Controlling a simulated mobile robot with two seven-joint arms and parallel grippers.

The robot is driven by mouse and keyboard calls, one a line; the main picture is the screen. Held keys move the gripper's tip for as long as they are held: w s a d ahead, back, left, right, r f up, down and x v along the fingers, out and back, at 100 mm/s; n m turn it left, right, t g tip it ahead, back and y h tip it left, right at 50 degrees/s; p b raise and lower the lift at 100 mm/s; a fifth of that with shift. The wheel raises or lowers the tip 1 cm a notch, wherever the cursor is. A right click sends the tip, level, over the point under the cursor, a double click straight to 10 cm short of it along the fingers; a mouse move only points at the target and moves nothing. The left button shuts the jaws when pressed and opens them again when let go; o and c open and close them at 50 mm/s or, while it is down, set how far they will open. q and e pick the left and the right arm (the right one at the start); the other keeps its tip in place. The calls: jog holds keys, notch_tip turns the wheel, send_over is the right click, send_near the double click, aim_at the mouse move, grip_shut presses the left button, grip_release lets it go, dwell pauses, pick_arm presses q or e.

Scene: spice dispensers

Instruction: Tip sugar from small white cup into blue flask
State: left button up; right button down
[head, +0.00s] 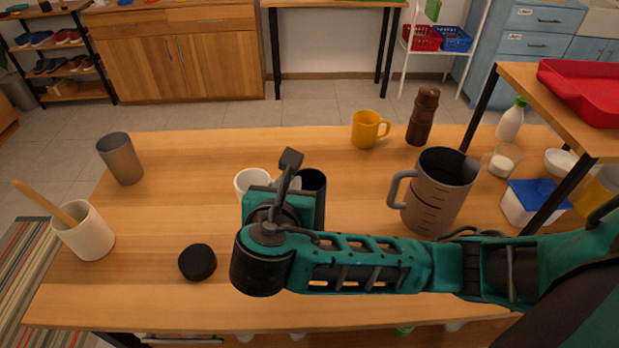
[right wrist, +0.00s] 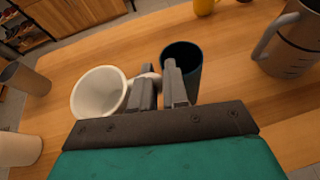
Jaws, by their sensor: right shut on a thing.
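The small white cup (head: 251,181) is at the middle of the table, partly hidden behind my right gripper (head: 287,181). In the right wrist view the cup (right wrist: 88,95) is left of my right gripper (right wrist: 160,84), whose fingers are shut on its handle. The cup looks roughly upright; I cannot make out sugar in its pale inside. The blue flask (head: 317,184), dark with a blue rim, stands just right of the cup, partly hidden by the gripper. It also shows behind the fingers in the right wrist view (right wrist: 189,57). My left gripper is not in view.
A grey measuring jug (head: 438,195) stands to the right, with a yellow mug (head: 365,130) and brown mill (head: 424,115) behind. A black lid (head: 197,262) lies front left. A grey tumbler (head: 122,160) and white crock (head: 85,235) stand far left. The table between is clear.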

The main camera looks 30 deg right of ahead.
jog(key=shift+a+r, duration=0.1)
jog(key=shift+a, duration=0.1)
jog(key=shift+r, duration=2.3)
jog(key=shift+d+f+n+t+y, duration=0.45)
jog(key=shift+d+n+y, duration=0.1)
jog(key=shift+n+y, duration=0.65)
jog(key=shift+d+f+n+t+y, duration=0.4)
jog(key=shift+d+n+y, duration=0.1)
jog(key=shift+n+y, duration=0.7)
jog(key=shift+d+f+n+t+y, duration=0.45)
jog(key=shift+d+n+y, duration=0.1)
jog(key=shift+n+y, duration=0.6)
